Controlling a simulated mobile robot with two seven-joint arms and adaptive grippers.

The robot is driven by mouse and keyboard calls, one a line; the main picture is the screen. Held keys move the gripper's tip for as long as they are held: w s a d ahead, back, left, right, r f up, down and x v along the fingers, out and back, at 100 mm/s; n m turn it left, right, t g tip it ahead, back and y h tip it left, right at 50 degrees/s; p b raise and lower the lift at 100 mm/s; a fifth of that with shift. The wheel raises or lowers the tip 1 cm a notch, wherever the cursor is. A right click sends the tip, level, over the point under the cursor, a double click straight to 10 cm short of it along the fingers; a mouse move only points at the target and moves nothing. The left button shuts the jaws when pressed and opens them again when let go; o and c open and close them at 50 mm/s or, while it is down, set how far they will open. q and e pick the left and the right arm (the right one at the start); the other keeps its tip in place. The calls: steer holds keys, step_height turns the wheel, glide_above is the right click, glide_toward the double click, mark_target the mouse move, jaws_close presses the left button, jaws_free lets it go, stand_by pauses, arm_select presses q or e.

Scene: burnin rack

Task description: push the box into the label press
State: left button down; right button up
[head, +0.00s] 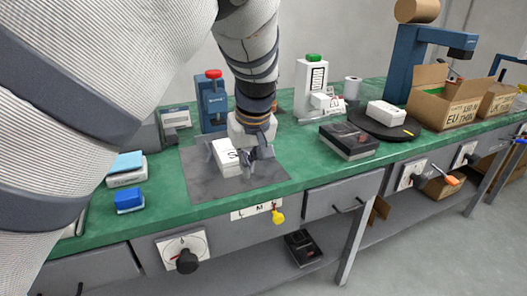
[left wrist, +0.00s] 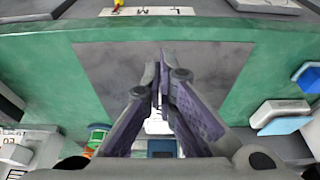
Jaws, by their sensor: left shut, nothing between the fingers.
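The white box (head: 226,157) with dark marks sits on the grey mat (head: 205,185) in the head view. My left gripper (head: 256,153) is shut and empty, low over the mat just right of the box; I cannot tell whether they touch. In the left wrist view, my closed fingers (left wrist: 160,72) point across the mat (left wrist: 100,65). A white patch shows between them, too small to name. A white machine with a green top and a barcode-like panel (head: 312,85) stands behind, to the right. A blue press with a red knob (head: 212,105) stands behind the mat. I cannot tell which is the label press.
A black device (head: 349,141) and a round dark turntable (head: 368,123) with a white box on it (head: 386,113) stand to the right. A blue block (head: 129,200) and a white box with a light-blue top (head: 127,170) lie left. The green bench's front is mostly clear.

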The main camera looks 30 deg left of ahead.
mark_target(232, 150)
arm_select(q)
steer(key=x, duration=0.6)
steer(key=shift+w+a+b, duration=0.15)
steer(key=shift+w+b, duration=0.05)
steer(key=shift+b, duration=0.1)
steer(key=shift+w+a+r, duration=0.2)
steer(key=shift+w+a, duration=0.6)
steer(key=shift+a, duration=0.1)
steer(key=shift+w+a+r, duration=0.15)
steer(key=shift+w+a, duration=0.15)
steer(key=shift+a, duration=0.05)
arm_select(e)
steer(key=shift+s+f+g, duration=0.3)
steer(key=shift+s+f, duration=0.2)
steer(key=shift+f, duration=0.15)
arm_select(q)
steer(key=shift+w+a, duration=0.1)
